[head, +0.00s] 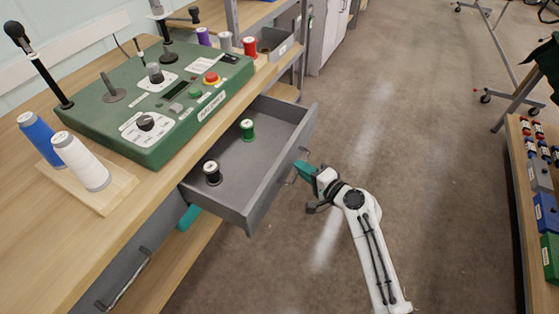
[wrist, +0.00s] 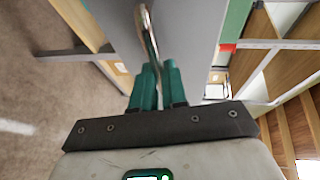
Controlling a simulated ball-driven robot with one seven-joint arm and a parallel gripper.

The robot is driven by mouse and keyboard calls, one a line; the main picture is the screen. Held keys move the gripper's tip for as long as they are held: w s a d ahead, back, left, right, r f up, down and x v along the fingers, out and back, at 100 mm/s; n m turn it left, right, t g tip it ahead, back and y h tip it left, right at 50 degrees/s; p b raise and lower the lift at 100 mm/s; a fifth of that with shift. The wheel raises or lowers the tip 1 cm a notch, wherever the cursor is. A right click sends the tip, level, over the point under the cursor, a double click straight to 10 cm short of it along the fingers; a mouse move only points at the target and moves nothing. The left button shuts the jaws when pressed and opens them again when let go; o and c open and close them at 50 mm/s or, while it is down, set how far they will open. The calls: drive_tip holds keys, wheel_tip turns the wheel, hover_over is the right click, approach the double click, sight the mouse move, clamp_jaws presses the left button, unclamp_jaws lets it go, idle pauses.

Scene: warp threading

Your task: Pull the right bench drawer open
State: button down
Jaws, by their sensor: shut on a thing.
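The right bench drawer (head: 272,185) is grey and stands pulled out from under the wooden bench top. A black spool (head: 212,174) and a green spool (head: 248,130) stand upright inside it. My gripper (head: 302,172) is at the drawer's front, shut on its metal handle (head: 292,178). In the wrist view the teal fingers (wrist: 158,85) close around the curved handle (wrist: 148,35). The part of the handle between the fingers is hidden.
A second grey drawer (head: 122,262) at the left is shut. The bench top (head: 150,205) carries a green control box (head: 150,100) and thread cones. A bench with coloured boxes (head: 545,215) stands at the far right. Open floor (head: 410,130) lies between.

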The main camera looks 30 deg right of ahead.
drive_tip(key=s+d+b, duration=0.1)
drive_tip(key=s+d, duration=0.5)
drive_tip(key=s, duration=0.3)
drive_tip(key=shift+d+b, duration=0.3)
drive_tip(key=shift+s+f, duration=0.1)
drive_tip(key=c, duration=1.2)
unclamp_jaws()
drive_tip(key=v, duration=1)
drive_tip(key=shift+s+d, duration=0.15)
drive_tip(key=shift+s, duration=0.2)
